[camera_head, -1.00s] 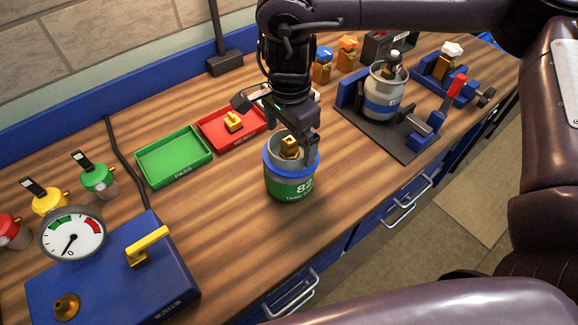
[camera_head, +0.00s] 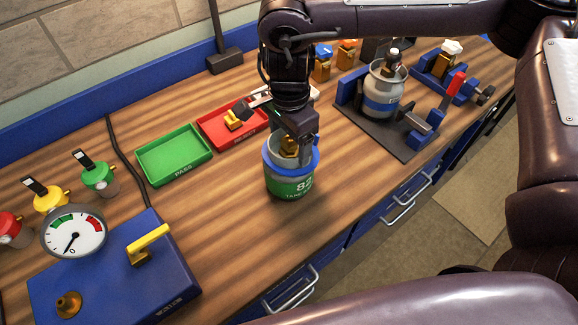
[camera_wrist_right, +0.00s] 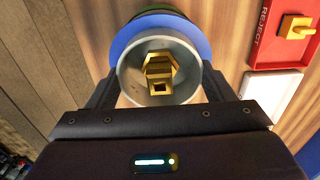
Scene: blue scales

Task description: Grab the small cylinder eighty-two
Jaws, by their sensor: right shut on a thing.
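The small cylinder eighty-two (camera_head: 291,186) stands upright on the wooden bench, with a green band, a blue ring and a grey collar around a brass valve. In the right wrist view its collar (camera_wrist_right: 126,84) and brass valve (camera_wrist_right: 159,70) fill the space between my fingers. My right gripper (camera_head: 292,145) is over the cylinder's top from above, its fingers shut on the collar. It also shows in the right wrist view (camera_wrist_right: 160,92). The fingertips are partly hidden by the collar. My left gripper is not in view.
A green PASS tray (camera_head: 174,155) and a red REJECT tray (camera_head: 222,135) holding a brass fitting lie behind left. A blue box (camera_head: 110,275) with a gauge (camera_head: 73,232) stands at front left. Another cylinder (camera_head: 383,92) sits in a fixture at right. Bench around the cylinder's front is clear.

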